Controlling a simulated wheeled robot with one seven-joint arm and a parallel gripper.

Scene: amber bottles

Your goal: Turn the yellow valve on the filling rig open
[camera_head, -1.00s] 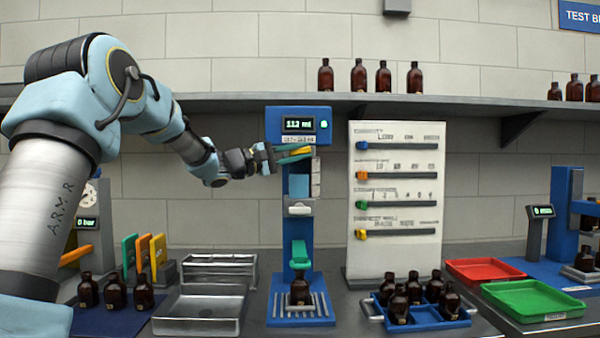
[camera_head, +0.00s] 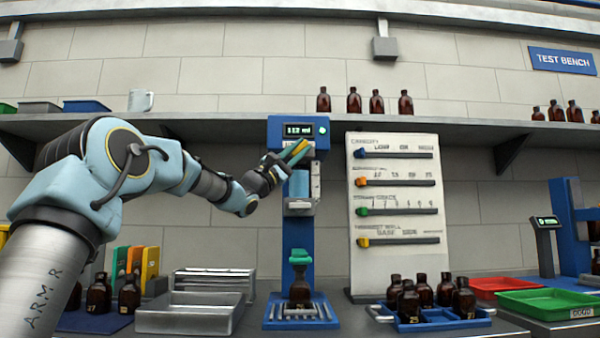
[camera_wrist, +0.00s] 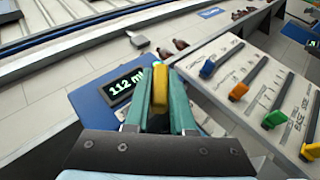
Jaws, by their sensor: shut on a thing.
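The blue filling rig (camera_head: 276,200) stands at the middle of the bench. Its display (camera_head: 298,129) reads about 112 ml. The yellow valve handle (camera_head: 299,147) is near the top of the rig, below the display, and looks tilted. In the wrist view the yellow valve (camera_wrist: 160,92) lies between the green fingers of my gripper (camera_wrist: 160,100). My gripper (camera_head: 292,155) is shut on it, reaching in from the left. An amber bottle (camera_head: 299,291) stands upright at the rig's base under a green part (camera_head: 300,257).
A white panel with coloured sliders (camera_head: 395,215) stands close right of the rig. A blue tray with amber bottles (camera_head: 410,323) and a metal tray (camera_head: 190,314) flank the base. A shelf (camera_head: 220,123) with bottles runs behind, above the bench.

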